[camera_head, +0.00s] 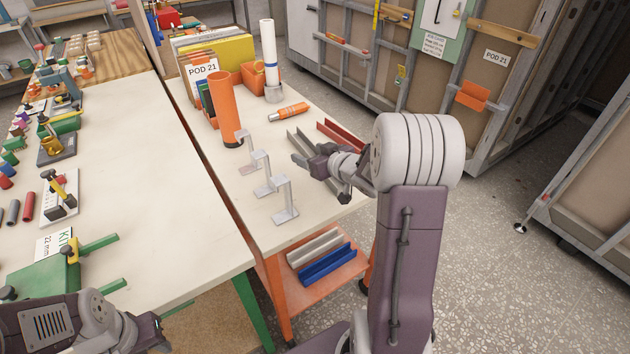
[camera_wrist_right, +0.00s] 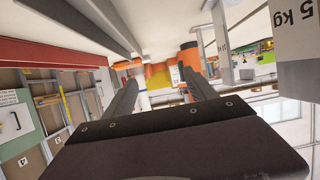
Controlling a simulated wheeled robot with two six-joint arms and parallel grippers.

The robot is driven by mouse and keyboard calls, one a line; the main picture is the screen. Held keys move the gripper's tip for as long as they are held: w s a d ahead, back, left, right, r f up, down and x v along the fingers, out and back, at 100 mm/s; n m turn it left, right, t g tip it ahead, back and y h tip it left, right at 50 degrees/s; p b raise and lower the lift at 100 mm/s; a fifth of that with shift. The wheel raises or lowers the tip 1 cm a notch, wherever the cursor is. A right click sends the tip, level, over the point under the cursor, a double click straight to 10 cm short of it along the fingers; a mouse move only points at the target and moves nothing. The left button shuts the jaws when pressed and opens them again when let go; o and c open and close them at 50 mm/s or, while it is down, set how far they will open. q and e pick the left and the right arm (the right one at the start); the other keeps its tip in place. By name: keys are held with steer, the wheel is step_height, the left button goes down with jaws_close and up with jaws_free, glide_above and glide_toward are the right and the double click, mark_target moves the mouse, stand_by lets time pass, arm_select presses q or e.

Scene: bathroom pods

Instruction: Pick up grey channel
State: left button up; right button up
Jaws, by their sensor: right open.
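A grey channel (camera_head: 303,143) lies on the cream top of the small orange-framed table, partly hidden by my right gripper. My right gripper (camera_head: 304,163) is open at the channel's near side. In the right wrist view the jaws (camera_wrist_right: 163,88) are apart with nothing held between them. The grey channel (camera_wrist_right: 105,22) runs along the top left there, outside the jaws. I cannot tell whether a finger touches it.
A red channel (camera_head: 341,135) lies just beyond the grey one. Several metal brackets (camera_head: 285,200) stand left of my right gripper. An orange tube (camera_head: 225,110) stands behind them. A blue channel (camera_head: 328,266) is on the lower shelf.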

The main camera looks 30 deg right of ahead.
steer(key=shift+m+h, duration=0.5)
steer(key=d+f, duration=0.2)
steer(key=s+d+f+b, duration=0.1)
steer(key=d+f, duration=0.2)
steer(key=shift+s+f, duration=0.1)
steer(key=shift+f, duration=0.05)
steer(key=shift+s+d, duration=0.1)
steer(key=shift+s, duration=0.05)
steer(key=x, duration=0.3)
steer(key=shift+w+b, duration=0.35)
steer(key=shift+b, duration=0.05)
steer(key=x, duration=0.5)
steer(key=shift+w+d+f+b, duration=0.1)
steer(key=shift+w+d+b, duration=0.1)
steer(key=shift+d+b, duration=0.15)
arm_select(q)
step_height(320, 180, down, 5)
steer(key=shift+r, duration=0.1)
arm_select(e)
steer(key=shift+s, duration=0.1)
steer(key=c, duration=0.4)
jaws_close()
